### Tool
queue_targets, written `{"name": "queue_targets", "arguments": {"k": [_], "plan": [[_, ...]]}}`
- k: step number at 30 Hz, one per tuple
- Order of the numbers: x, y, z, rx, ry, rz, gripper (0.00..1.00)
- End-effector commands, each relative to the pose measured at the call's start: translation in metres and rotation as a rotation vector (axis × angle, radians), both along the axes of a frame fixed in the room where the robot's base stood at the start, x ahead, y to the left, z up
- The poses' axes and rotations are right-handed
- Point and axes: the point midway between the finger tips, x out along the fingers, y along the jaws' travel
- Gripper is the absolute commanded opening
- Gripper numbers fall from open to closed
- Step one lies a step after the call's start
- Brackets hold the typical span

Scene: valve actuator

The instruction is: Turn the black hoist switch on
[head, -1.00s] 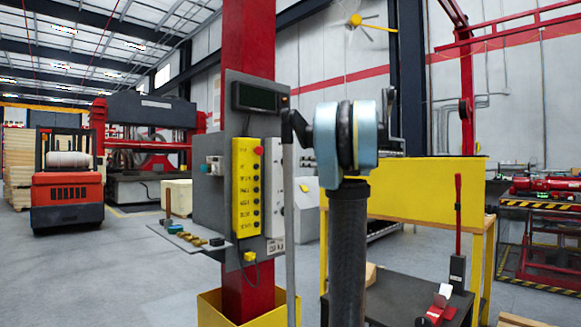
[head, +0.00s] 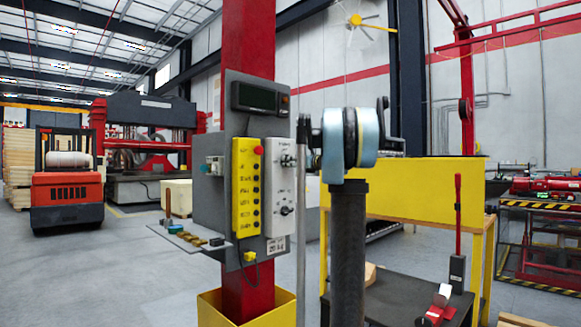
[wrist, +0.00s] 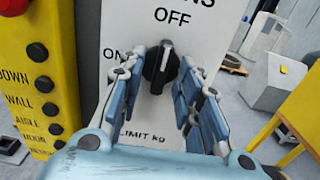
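The black switch (wrist: 161,67) is a rotary knob on a white panel, seen in the wrist view. Its white pointer line is at the top, toward the "OFF" label, and "ON" is printed to its left. My gripper (wrist: 162,73) is open, with blue-grey fingers to the left and right of the knob. The left fingertips are close to it; contact is unclear. In the head view the white panel (head: 279,185) shows an upper knob (head: 288,160) and a lower knob (head: 286,211). My fingers are not clearly visible there.
A yellow button box (head: 246,187) with a red button is left of the white panel. Both hang on a grey board on a red column (head: 247,45). A small shelf (head: 185,237) juts out at lower left. A yellow bench (head: 425,187) stands to the right.

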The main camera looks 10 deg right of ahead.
Motion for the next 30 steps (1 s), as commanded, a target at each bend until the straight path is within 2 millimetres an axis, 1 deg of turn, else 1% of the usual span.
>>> {"name": "queue_targets", "arguments": {"k": [1, 2, 3, 6, 11, 20, 26, 30], "plan": [[-0.0001, -0.0001, 0.0, 0.0, 0.0, 0.0, 0.32], [-0.0002, -0.0001, 0.0, 0.0, 0.0, 0.0, 0.29], [-0.0001, -0.0002, 0.0, 0.0, 0.0, 0.0, 0.2], [-0.0002, -0.0003, 0.0, 0.0, 0.0, 0.0, 0.0], [-0.0004, 0.0018, 0.0, 0.0, 0.0, -0.001, 0.0], [-0.0004, -0.0007, 0.0, -0.036, -0.026, 0.0, 0.0], [-0.0005, -0.0009, 0.0, -0.13, -0.095, 0.0, 0.0], [-0.0006, -0.0007, -0.0001, -0.226, -0.164, 0.0, 0.0]]}}
